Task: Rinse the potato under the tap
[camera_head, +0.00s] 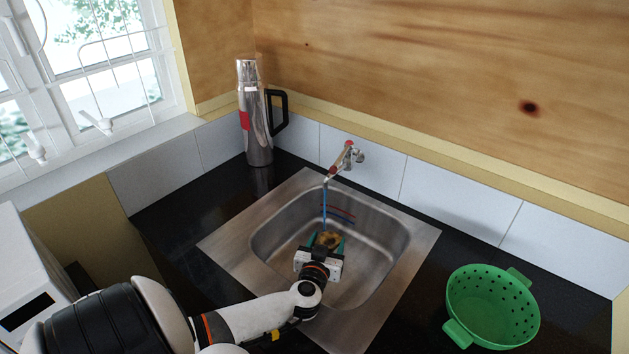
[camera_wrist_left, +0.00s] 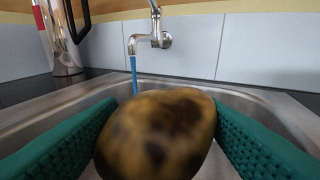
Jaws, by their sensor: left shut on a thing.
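The potato (camera_wrist_left: 158,135) is brown and yellow with dark patches. It fills the lower middle of the left wrist view, between the green pads of my left gripper. In the head view my left gripper (camera_head: 325,243) is shut on the potato (camera_head: 328,239) over the sink basin (camera_head: 375,255). The tap (camera_head: 343,158) is on the wall behind the sink. A thin blue stream of water (camera_head: 324,208) falls from its spout toward the potato. In the left wrist view the stream (camera_wrist_left: 133,77) passes behind the potato's upper left edge; whether it touches is hidden. My right gripper is out of view.
A steel flask (camera_head: 254,125) with a black handle stands at the back left corner. A green colander (camera_head: 492,307) sits on the black counter (camera_head: 430,293) to the right of the sink. A window (camera_head: 95,70) is at the left.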

